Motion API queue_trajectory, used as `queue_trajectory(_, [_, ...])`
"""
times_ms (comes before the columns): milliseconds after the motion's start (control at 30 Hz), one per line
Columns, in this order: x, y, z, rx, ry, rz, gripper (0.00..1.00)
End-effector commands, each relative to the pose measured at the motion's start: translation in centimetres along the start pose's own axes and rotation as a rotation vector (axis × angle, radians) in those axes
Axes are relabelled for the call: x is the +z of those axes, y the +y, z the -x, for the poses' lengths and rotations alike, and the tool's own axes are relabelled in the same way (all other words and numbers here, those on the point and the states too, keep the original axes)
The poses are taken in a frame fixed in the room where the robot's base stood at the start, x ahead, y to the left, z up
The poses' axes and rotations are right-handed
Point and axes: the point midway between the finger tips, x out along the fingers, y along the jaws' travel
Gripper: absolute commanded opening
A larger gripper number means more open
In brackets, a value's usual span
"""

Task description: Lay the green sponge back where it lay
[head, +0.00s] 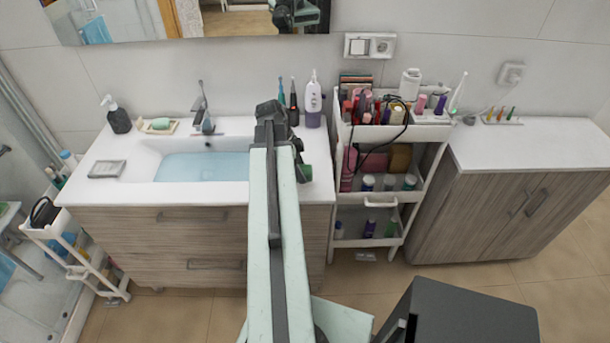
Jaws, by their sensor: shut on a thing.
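My arm reaches up the middle of the head view, over the right part of the white washbasin counter. My gripper (301,168) is small and dark, and partly hidden behind my arm. It is shut on the green sponge (306,174), which shows only as a small dark-green patch just right of the arm. The sponge appears over the counter's right end. I cannot tell whether it touches the counter.
The basin (200,167) holds bluish water below a tap (202,112). Bottles and a white-purple flosser (313,100) stand at the back right. A loaded white cart (344,132) is beside the counter, then a wooden cabinet (510,215). A grey box (107,169) lies front left.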

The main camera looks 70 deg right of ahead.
Motion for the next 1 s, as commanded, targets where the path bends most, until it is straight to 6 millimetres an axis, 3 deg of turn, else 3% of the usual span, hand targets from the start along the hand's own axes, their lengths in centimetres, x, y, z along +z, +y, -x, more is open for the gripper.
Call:
queue_trajectory(300, [-1.5, -1.3, -0.8, 0.001, 0.0, -0.003, 0.11])
queue_trajectory(400, [-0.3, -1.0, -3.3, 0.0, 0.0, 0.0, 0.11])
queue_trajectory(500, [0.1, -1.0, -4.4, 0.0, 0.0, 0.001, 0.11])
queue_trajectory(867, [0.1, -1.0, -4.3, 0.0, 0.0, 0.001, 0.11])
queue_trajectory(900, [0.1, -1.0, -4.2, 0.0, 0.0, 0.001, 0.58])
queue_trajectory(967, [0.1, -1.0, -4.2, 0.0, 0.0, 0.001, 0.71])
queue_trajectory(1000, [0.1, -1.0, -4.2, 0.0, 0.0, 0.001, 0.71])
